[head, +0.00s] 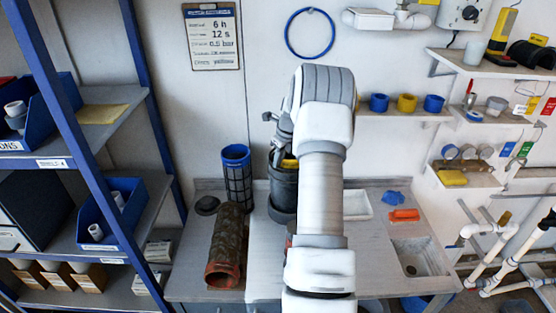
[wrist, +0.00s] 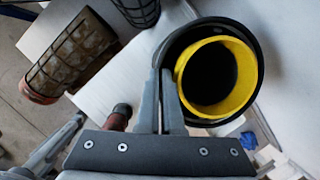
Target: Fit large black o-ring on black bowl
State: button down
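The black bowl (head: 283,190) stands upright on the bench, partly behind my arm in the head view. In the wrist view I look down into it, with a yellow ring (wrist: 183,75) inside its opening. A wide black band (wrist: 254,48) runs around the yellow ring; I cannot tell whether it is the bowl's rim alone or includes the large black o-ring. My gripper (wrist: 164,72) has its fingers close together at the left edge of the bowl. Nothing is clearly visible between the fingertips. My arm hides much of the gripper in the head view.
A brown-fouled cylinder (head: 226,250) lies left of the bowl, with a blue-topped black mesh cylinder (head: 237,175) behind it. A dark round piece (head: 207,205) sits at the bench's left. A sink (head: 416,262), an orange item (head: 404,215) and a blue cloth (head: 393,197) are at right.

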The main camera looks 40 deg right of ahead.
jog(key=shift+f, duration=0.35)
jog(key=c, duration=1)
grip_release()
jog(key=b+v, duration=0.1)
jog(key=v, duration=1.6)
jog(key=shift+r+b, duration=0.25)
jog(key=shift+b, duration=0.1)
jog(key=shift+s, duration=0.1)
